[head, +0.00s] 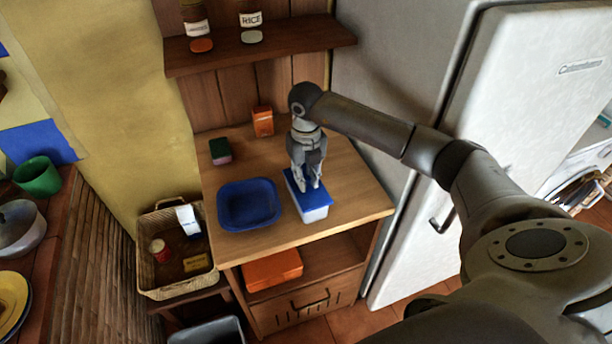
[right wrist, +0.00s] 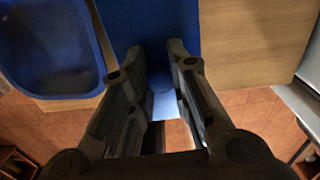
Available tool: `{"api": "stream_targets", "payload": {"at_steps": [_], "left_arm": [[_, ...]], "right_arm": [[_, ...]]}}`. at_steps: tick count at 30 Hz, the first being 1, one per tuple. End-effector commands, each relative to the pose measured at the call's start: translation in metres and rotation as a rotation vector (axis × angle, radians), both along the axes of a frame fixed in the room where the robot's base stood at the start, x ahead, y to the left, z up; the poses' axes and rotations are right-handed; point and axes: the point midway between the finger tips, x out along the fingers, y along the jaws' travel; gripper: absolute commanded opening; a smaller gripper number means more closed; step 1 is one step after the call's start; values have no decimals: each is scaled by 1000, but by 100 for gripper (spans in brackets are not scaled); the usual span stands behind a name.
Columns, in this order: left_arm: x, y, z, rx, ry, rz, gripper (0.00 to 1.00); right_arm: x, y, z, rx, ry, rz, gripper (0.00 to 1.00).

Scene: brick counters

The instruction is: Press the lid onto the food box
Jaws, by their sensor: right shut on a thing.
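The food box (head: 316,214) is a pale white box on the wooden counter, right of the blue dish. Its blue lid (head: 296,186) lies over its top and looks lined up with it; I cannot tell whether it is fully seated. My right gripper (head: 309,184) points down over the lid, its fingers shut on the lid. In the right wrist view, the fingers (right wrist: 160,72) flank a small rounded blue part of the lid (right wrist: 165,25). The fingers hide the middle of the lid. My left gripper is not in view.
A blue dish (head: 249,226) stands close to the left of the box. The fridge (head: 400,240) is on the right. A wicker basket (head: 147,279) stands lower left. The counter's right side is clear.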

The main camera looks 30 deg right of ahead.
Motion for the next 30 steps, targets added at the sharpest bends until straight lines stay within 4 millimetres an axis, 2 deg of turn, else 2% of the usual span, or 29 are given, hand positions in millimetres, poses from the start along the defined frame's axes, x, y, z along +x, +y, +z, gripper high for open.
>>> {"api": "stream_targets", "payload": {"at_steps": [29, 30], "left_arm": [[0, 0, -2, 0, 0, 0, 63], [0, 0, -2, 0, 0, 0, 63]], "right_arm": [[0, 0, -1, 0, -1, 0, 0], [0, 0, -1, 0, -1, 0, 23]]}}
